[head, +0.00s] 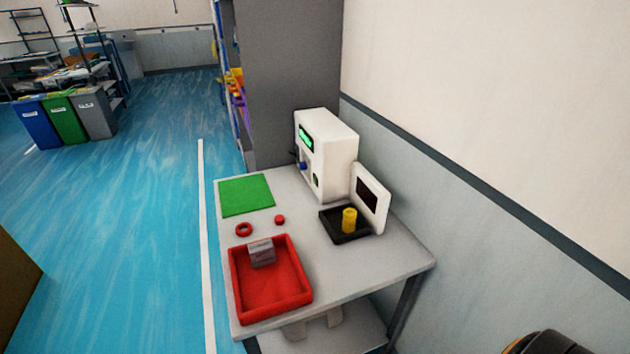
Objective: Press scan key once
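A white box-shaped machine (337,152) stands at the back of a grey table. Its front has a green lit display (306,137) and a small blue button (303,166) below it. I cannot read any label, so I cannot tell which part is the scan key. A white panel with a dark screen (369,198) stands to the right of the machine, behind a black tray (331,224) with a yellow cylinder (349,219) upright in it.
On the table (350,282), a red tray (271,302) holds a grey block (262,253). A red ring (244,229), a small red piece (280,219) and a green mat (247,195) lie behind it. A wall runs along the right; blue floor (130,220) is open at left.

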